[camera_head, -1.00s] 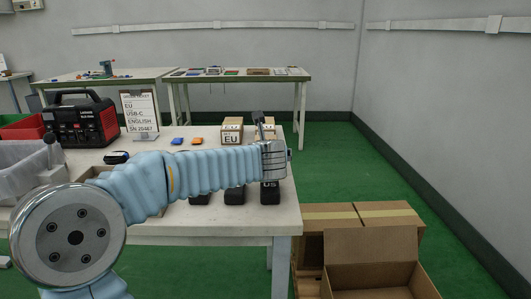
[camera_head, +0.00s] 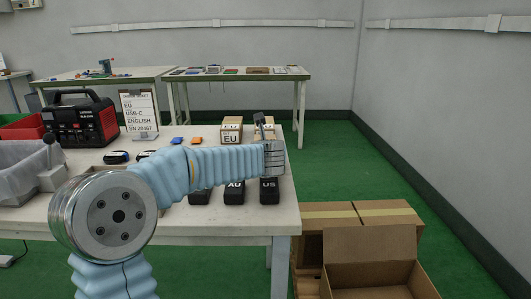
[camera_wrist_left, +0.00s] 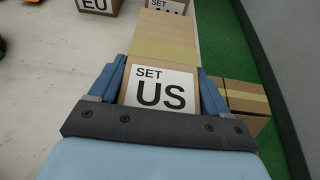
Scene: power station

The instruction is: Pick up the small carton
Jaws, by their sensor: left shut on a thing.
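The small carton (camera_wrist_left: 162,92) is a brown box with a tan tape strip and a white "SET US" label, in the left wrist view. My left gripper (camera_wrist_left: 161,74) is shut on it, with one blue finger along each side. In the head view my left gripper (camera_head: 262,124) is over the right end of the table, and the carton there is largely hidden behind it. My right gripper is in neither view.
An "EU" carton (camera_head: 230,138) stands just left of my gripper. Black "AU" (camera_head: 234,193) and "US" (camera_head: 269,192) items sit at the table's front edge. An open cardboard box (camera_head: 370,262) is below right. Green floor (camera_head: 350,165) is clear beyond the table's right edge.

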